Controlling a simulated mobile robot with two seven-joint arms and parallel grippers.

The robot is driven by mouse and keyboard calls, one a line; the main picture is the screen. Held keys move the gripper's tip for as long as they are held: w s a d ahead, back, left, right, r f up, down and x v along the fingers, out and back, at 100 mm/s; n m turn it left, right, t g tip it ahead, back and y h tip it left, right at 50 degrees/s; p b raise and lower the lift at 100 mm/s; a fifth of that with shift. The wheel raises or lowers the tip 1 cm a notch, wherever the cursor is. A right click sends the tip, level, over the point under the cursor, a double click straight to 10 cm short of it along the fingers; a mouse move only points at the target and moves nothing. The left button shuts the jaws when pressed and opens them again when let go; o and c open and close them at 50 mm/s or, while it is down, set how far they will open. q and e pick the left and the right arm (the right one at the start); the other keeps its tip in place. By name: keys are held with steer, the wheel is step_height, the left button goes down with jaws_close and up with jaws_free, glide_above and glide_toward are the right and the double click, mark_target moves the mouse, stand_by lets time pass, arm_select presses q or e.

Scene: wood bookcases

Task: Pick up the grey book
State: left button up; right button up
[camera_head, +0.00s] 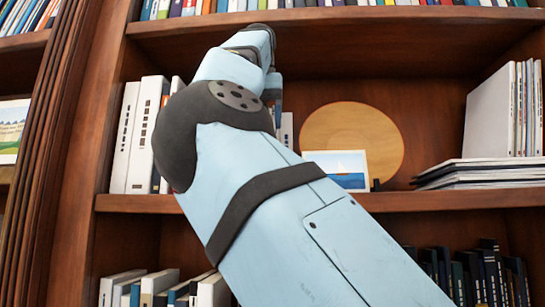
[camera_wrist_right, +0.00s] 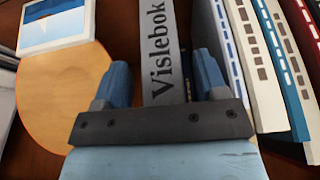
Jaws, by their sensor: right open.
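My right gripper (camera_wrist_right: 160,64) is open, with one blue finger on each side of the book in that view. I cannot tell whether either finger touches it. In the head view my right arm reaches up from the bottom right to the middle shelf, and the gripper's end is mostly hidden behind the wrist. A narrow grey spine (camera_head: 287,131) shows just right of the wrist; I cannot tell if it is the same book. My left gripper is not in view.
White books (camera_head: 122,138) stand left of the arm on the middle shelf (camera_head: 450,200). A round wooden plate (camera_head: 385,135) and a sailboat picture (camera_head: 338,166) stand right of it. Stacked books (camera_head: 480,173) lie farther right. Another shelf board (camera_head: 350,17) is above.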

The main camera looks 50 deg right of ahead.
steer(key=shift+a, duration=0.15)
steer(key=shift+a, duration=0.1)
steer(key=shift+c, duration=0.5)
steer(key=shift+w, duration=0.1)
steer(key=c, duration=0.3)
jaws_close()
steer(key=shift+d, duration=0.2)
